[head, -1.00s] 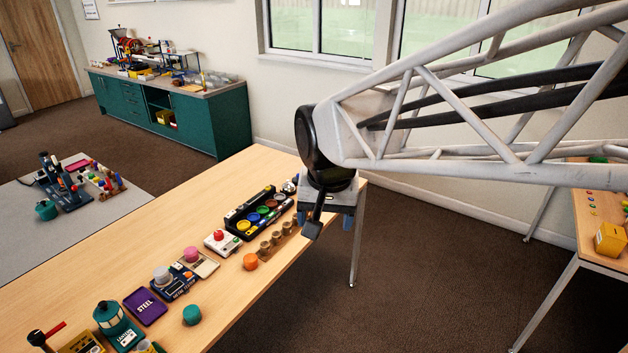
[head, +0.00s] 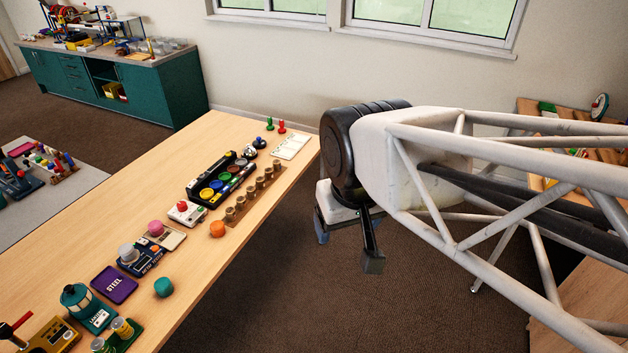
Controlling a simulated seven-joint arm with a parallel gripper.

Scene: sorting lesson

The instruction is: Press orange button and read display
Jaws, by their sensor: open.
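A black panel (head: 196,196) with several round coloured buttons, yellow, blue and green among them, lies on the long wooden table. An orange button among them is too small to make out surely. A separate orange round piece (head: 217,229) sits on the table near its right edge, in front of the panel. I cannot make out a readable display. My gripper (head: 338,228) hangs to the right of the table edge, over the floor and apart from the panel. It points down, is open and holds nothing visible; one finger is mostly hidden.
A wooden rack with several brown pegs (head: 251,197) stands between panel and table edge. A white box with a red button (head: 187,212), a purple STEEL plate (head: 114,284) and a teal round piece (head: 164,287) lie nearer. Another table (head: 530,106) stands at right.

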